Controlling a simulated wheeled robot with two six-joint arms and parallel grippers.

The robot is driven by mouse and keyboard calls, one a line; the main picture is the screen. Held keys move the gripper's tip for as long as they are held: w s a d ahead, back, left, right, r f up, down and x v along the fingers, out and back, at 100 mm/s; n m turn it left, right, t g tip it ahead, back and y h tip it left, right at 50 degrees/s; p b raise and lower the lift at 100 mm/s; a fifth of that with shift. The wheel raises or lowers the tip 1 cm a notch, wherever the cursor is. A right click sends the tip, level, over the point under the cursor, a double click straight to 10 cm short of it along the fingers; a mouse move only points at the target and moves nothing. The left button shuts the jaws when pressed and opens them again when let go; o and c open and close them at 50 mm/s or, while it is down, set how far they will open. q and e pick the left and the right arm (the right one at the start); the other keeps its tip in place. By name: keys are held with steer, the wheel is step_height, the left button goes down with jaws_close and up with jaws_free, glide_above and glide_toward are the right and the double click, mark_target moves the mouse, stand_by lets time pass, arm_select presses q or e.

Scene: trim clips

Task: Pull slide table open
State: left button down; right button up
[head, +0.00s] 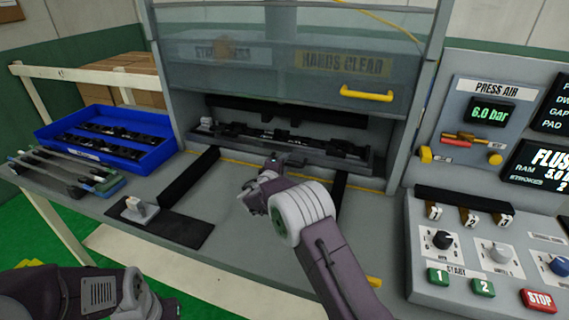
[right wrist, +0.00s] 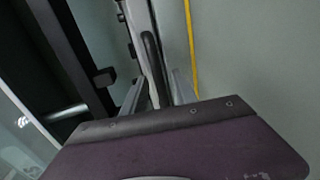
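The slide table (head: 363,165) is a grey plate carrying a long black part, inside the press opening beneath the raised clear guard. It sits at the back, between two black rails (head: 191,172). My right gripper (head: 272,161) is at the front edge of the slide table, near its middle. In the right wrist view its two grey fingers (right wrist: 156,90) stand apart. A dark bar (right wrist: 151,60) shows between or just beyond them; I cannot tell whether they touch it. My left arm shows at the lower left of the head view, but its gripper does not.
A clear guard with a yellow handle (head: 366,94) hangs above the opening. A blue tray (head: 153,160) of black parts stands at left, beside several long strips (head: 62,168). A dark mat (head: 185,230) holds a small block. A control panel (head: 470,232) stands at right.

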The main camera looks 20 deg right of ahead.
steer(key=shift+f, duration=0.1)
jaws_close()
stand_by(1.2)
